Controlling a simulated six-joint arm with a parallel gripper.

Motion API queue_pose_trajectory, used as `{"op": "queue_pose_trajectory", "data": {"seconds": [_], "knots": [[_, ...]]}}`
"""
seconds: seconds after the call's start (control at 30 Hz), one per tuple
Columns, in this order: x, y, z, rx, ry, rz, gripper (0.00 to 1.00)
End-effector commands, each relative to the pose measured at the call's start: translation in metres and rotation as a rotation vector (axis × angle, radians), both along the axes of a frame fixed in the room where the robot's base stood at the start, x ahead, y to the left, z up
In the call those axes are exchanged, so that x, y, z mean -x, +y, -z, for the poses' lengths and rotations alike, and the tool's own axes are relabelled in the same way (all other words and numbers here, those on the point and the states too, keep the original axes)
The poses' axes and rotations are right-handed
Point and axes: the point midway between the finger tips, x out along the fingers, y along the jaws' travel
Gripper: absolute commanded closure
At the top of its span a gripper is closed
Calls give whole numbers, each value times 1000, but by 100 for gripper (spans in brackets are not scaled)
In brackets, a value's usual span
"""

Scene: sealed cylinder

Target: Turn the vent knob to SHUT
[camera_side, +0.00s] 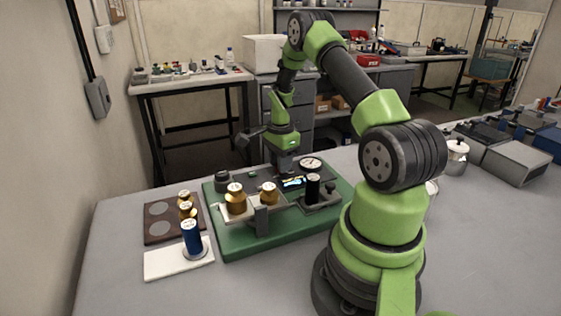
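A green board (230,243) on the table carries a dark panel with several fittings. A dark round knob (221,181) sits at its back left, and a small black knob (330,187) sits at its right. I cannot read any labels, so I cannot tell which one is the vent knob or where it points. A round white gauge (310,163) and a small lit display (292,182) are on the panel. My gripper (286,168) hangs over the back of the board, between the display and the back edge. Its fingers are too small and dark to make out.
Brass weights (235,200) and a black cylinder (312,188) stand up from the board. Left of it are a brown tray (158,236) with more brass weights, and a blue cylinder (192,238) on a white plate (163,264). Table front is clear.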

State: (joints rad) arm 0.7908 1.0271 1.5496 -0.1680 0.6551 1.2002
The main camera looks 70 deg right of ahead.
Motion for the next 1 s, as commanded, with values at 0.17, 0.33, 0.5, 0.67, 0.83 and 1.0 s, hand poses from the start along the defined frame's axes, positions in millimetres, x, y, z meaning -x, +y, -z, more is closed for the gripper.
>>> {"op": "queue_pose_trajectory", "data": {"seconds": [0.17, 0.33, 0.5, 0.67, 0.83, 1.0], "knots": [[0, 0, 0, 0, 0, -1, 95], [0, 0, 0, 0, 0, -24, 95], [0, 0, 0, 0, 0, -94, 94], [0, 0, 0, 0, 0, -209, 94], [0, 0, 0, 0, 0, -364, 94], [0, 0, 0, 0, 0, -526, 94]]}}
